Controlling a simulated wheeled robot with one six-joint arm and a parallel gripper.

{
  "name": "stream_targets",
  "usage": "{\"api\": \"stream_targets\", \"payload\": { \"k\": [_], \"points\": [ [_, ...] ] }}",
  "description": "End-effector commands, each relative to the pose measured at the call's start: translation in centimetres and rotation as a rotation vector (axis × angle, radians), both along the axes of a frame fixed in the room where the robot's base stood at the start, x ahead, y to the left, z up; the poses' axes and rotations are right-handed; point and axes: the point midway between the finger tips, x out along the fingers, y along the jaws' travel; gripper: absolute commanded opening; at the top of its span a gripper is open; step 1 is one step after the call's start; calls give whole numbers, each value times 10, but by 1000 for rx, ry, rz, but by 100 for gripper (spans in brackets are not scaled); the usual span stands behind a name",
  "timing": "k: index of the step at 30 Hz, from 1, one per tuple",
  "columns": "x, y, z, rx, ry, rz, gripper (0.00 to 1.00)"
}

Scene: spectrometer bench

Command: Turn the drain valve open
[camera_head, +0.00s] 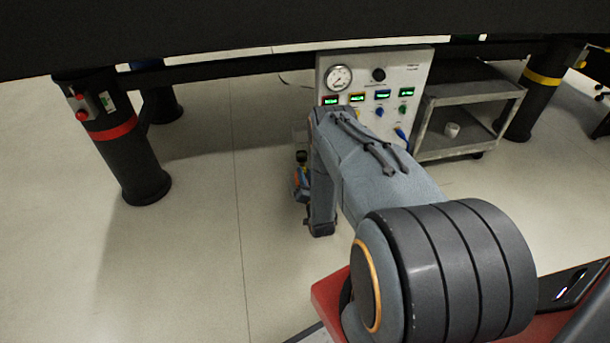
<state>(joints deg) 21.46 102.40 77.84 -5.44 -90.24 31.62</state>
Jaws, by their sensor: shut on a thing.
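A pale instrument panel (412,72) stands under the dark bench, with a round gauge, lit displays and coloured knobs. A blue lever (401,134) sticks out low on its right side. My arm covers the panel's lower left. My gripper (302,160) is at the far end of my arm, just left of the arm's bent section and low by the panel.
The dark bench top (200,25) spans the view overhead. A black leg with a red band (115,140) stands at left, one with a yellow band (535,95) at right. A grey cart (470,95) holding a white cup (452,130) stands beside the panel. The left floor is clear.

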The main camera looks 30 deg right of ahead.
Motion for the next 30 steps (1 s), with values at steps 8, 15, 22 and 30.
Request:
{"api": "stream_targets", "payload": {
  "k": [8,15,22,30],
  "points": [
    [0,-1,0,1,1,-2,0],
    [0,-1,0,1,1,-2,39],
    [-2,0,0,0,1,-1,39],
    [-36,9,1,2,3,-2,39]
  ]
}}
